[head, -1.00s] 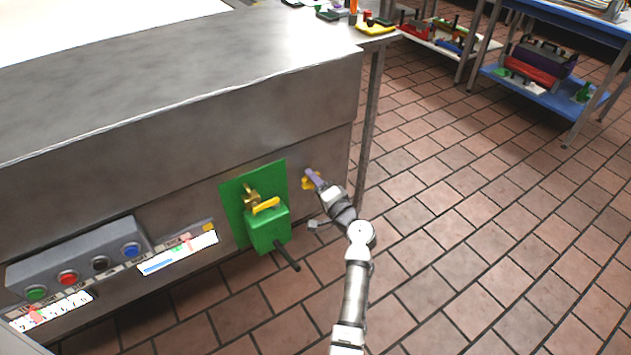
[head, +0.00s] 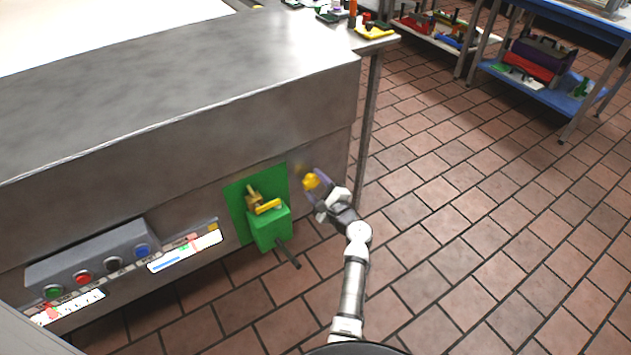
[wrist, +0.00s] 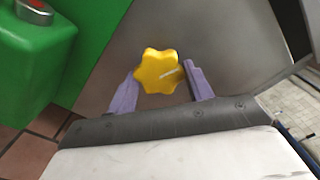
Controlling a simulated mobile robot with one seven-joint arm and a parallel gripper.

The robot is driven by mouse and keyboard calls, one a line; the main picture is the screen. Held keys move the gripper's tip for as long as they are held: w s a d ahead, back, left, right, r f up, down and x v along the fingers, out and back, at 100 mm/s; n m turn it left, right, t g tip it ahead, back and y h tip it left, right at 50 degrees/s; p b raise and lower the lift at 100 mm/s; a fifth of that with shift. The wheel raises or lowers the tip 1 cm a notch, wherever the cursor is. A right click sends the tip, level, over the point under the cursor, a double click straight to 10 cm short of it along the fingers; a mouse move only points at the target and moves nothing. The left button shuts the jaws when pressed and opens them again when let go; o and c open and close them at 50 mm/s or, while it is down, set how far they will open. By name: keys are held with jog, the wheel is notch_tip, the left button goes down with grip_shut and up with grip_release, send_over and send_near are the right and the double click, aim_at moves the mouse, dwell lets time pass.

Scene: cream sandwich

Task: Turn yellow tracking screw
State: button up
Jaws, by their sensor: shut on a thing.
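The yellow tracking screw (head: 311,181) has a star-shaped knob and stands out from the steel side panel, right of the green plate. The screw's shaft behind the knob is hidden.
A green box (head: 268,230) with a yellow handle (head: 267,206) and a dark lever (head: 286,254) sits just left of my gripper. A button panel (head: 98,266) is farther left. A table leg (head: 366,130) stands to the right, with open tiled floor beyond.

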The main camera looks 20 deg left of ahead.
jog(key=shift+m+p, duration=0.3)
jog(key=shift+m, duration=0.4)
jog(key=shift+f, duration=0.1)
jog(key=o, duration=1)
jog(key=b+v, duration=0.1)
jog(key=v, duration=1.3)
jog(key=shift+a, duration=0.1)
